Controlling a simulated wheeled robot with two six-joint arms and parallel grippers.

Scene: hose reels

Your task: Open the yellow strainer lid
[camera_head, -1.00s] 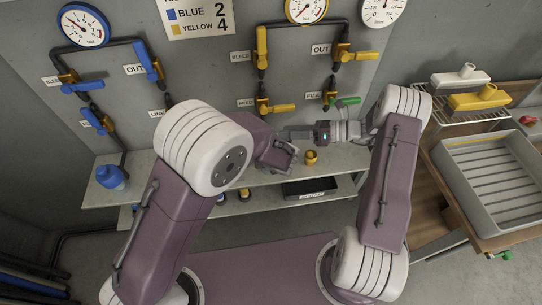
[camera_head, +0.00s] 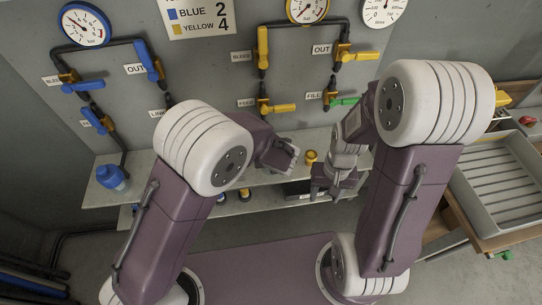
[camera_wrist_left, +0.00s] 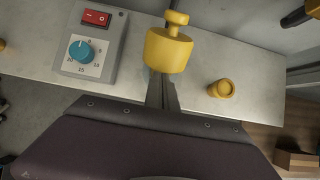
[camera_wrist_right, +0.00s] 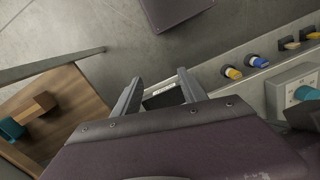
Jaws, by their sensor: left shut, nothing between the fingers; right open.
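In the left wrist view a yellow strainer body (camera_wrist_left: 167,52) with a knobbed top stands at the bench, just beyond my left fingertips. My left gripper (camera_wrist_left: 160,88) is shut and empty; whether its tips touch the yellow body I cannot tell. A small round yellow piece (camera_wrist_left: 222,88) lies on the bench to its right, and a yellow piece also shows in the head view (camera_head: 311,157). In the head view my left gripper (camera_head: 292,156) is over the bench. My right gripper (camera_head: 335,186) is open and empty at the bench's front; its fingers also show in the right wrist view (camera_wrist_right: 157,92).
A grey box with a red switch and blue dial (camera_wrist_left: 82,50) is left of the yellow body. A blue strainer (camera_head: 110,177) stands at the bench's left end. Valve pipes line the wall. A dark tray (camera_wrist_right: 164,97) lies beyond my right fingers. A grey tray (camera_head: 500,185) is at right.

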